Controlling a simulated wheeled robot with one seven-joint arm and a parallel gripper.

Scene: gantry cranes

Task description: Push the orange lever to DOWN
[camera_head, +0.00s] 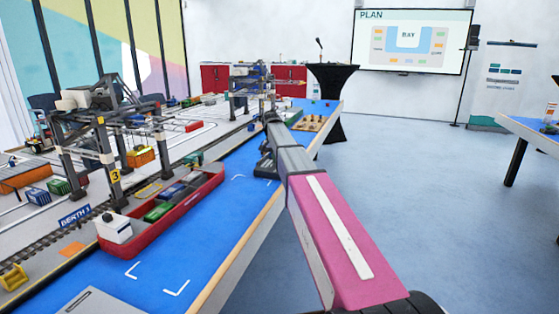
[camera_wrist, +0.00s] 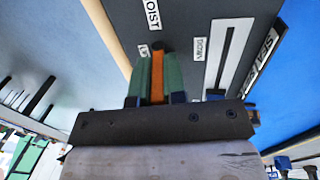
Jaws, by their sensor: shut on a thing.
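The orange lever (camera_wrist: 157,78) stands between the two green fingers of my gripper (camera_wrist: 157,75) in the wrist view. The fingers are shut on it, one on each side. The lever is on a dark control panel (camera_wrist: 185,15) marked HOIST. A small label (camera_wrist: 199,49) reading DOWN sits to the right of the lever, beside a pale slot (camera_wrist: 229,50). Another small label (camera_wrist: 144,51) by the fingers is partly hidden. The lever's lower part and its slot are hidden by my gripper. In the head view my arm reaches forward along the table, and the lever cannot be made out.
In the head view a blue tabletop (camera_head: 215,205) carries a red ship (camera_head: 165,210) with containers. Model gantry cranes (camera_head: 110,140) stand to its left. A black standing table (camera_head: 331,95) is beyond. Blue-grey floor (camera_head: 430,190) to the right is clear.

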